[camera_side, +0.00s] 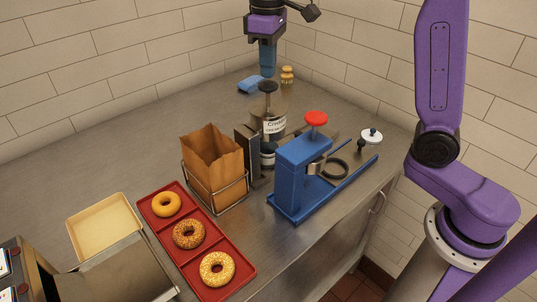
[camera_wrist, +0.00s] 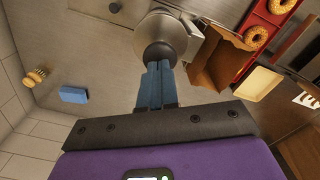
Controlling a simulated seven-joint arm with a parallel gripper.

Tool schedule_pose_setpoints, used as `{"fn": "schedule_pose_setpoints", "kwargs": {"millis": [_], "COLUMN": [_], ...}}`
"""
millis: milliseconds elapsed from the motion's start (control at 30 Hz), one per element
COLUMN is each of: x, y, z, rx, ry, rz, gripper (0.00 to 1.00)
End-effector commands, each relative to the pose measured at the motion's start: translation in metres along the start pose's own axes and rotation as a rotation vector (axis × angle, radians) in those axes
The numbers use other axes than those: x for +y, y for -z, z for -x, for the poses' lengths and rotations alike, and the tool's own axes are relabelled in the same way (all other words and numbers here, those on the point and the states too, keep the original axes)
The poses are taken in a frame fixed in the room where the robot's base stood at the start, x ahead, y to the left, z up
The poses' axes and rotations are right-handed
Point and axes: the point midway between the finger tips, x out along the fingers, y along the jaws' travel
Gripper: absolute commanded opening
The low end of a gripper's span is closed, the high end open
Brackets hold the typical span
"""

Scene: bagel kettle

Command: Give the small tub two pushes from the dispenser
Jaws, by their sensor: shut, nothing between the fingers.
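The dispenser (camera_side: 274,126) is a metal canister with a printed label and a black plunger knob (camera_side: 268,87) on top. In the wrist view the knob (camera_wrist: 160,54) shows as a dark round over the shiny lid (camera_wrist: 146,37). My gripper (camera_side: 268,74) is shut and empty, its blue fingers pointing down just above the knob; I cannot tell whether they touch it. In the wrist view the fingertips (camera_wrist: 157,66) overlap the knob's near edge.
A blue press (camera_side: 301,165) with a red knob stands right of the dispenser. A paper bag (camera_side: 212,158) in a wire rack and a red tray (camera_side: 239,248) of bagels are front left.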

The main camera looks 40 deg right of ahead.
Motion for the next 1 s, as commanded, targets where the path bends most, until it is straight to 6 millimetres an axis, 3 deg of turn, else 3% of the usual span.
{"fn": "schedule_pose_setpoints", "kwargs": {"millis": [1000], "x": [0.000], "y": [0.000], "z": [-0.031], "rx": [-0.003], "ry": [0.000], "rz": [0.000], "gripper": [0.00]}}
